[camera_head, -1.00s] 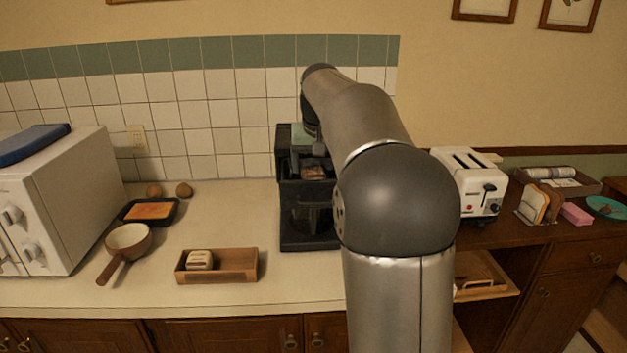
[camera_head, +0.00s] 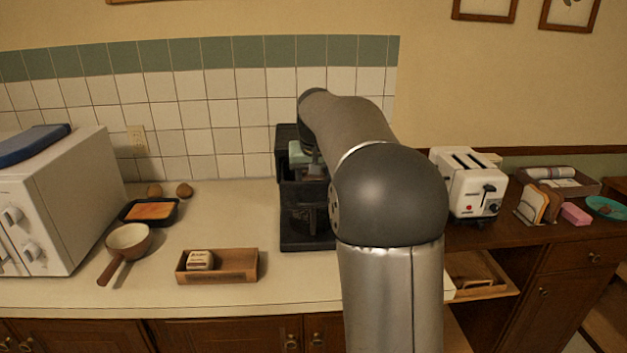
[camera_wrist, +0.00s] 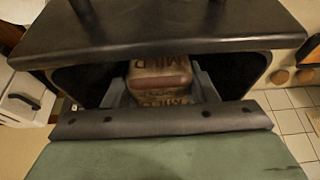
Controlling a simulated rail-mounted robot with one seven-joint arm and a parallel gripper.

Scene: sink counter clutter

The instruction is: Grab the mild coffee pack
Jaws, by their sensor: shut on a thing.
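The mild coffee pack (camera_wrist: 160,68), a brownish pack with "MILD" lettering, shows in the wrist view between the two grey-blue fingers of my gripper (camera_wrist: 160,84). My gripper is shut on it. Dark panels surround the pack in that view, and its far end is hidden under a dark edge. In the head view my gripper (camera_head: 313,170) is at the upper opening of the black coffee machine (camera_head: 292,212). I cannot make out the pack there; the arm and the shade cover that spot.
A wooden tray (camera_head: 235,266) with a small pale block (camera_head: 200,260) sits left of the machine. Further left are a pan (camera_head: 128,238), a dark square dish (camera_head: 150,210) and a white microwave (camera_head: 60,200). A white toaster (camera_head: 468,185) stands right of my arm.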

